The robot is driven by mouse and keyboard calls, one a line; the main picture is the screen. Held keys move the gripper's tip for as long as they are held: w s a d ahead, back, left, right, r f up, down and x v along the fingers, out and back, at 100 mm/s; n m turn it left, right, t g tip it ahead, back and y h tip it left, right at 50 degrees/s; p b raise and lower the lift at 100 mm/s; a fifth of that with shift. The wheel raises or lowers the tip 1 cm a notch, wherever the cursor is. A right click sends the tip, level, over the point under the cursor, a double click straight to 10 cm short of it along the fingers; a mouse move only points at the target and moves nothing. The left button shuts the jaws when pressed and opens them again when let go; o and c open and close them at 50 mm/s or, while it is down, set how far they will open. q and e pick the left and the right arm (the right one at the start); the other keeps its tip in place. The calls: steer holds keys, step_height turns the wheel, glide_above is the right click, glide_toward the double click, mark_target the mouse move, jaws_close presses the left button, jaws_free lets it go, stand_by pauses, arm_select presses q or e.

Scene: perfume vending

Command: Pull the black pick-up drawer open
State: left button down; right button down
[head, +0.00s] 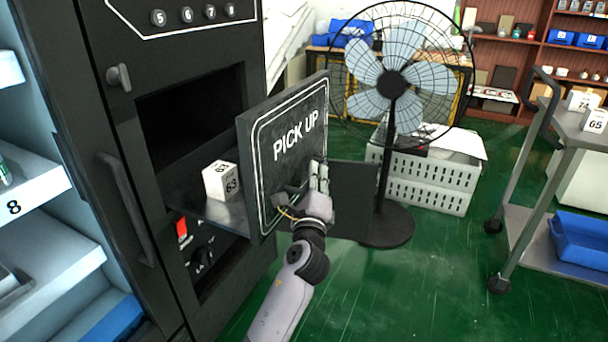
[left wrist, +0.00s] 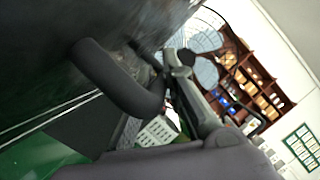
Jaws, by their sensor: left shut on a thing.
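The black pick-up drawer (head: 262,135), with "PICK UP" in white on its front panel, stands pulled out of the black machine. A white box (head: 220,181) marked 63 sits inside it, behind the panel. My left gripper (head: 317,182) is at the lower right of the panel, shut on the drawer's handle (head: 287,199), which is partly hidden by the gripper. In the left wrist view the dark curved handle (left wrist: 115,78) runs in beside the gripper's finger (left wrist: 190,90). My right gripper is not in view.
A black standing fan (head: 392,82) is behind and right of the drawer, near white crates (head: 430,182). A grey cart (head: 530,225) with a blue bin (head: 583,240) stands at the right. An open shelf unit (head: 25,220) is at the left. Green floor between is clear.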

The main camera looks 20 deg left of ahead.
arm_select(q)
steer(key=shift+d+f, duration=0.1)
steer(key=c, duration=1.6)
jaws_free()
steer(key=shift+c, duration=0.2)
steer(key=v, duration=1.2)
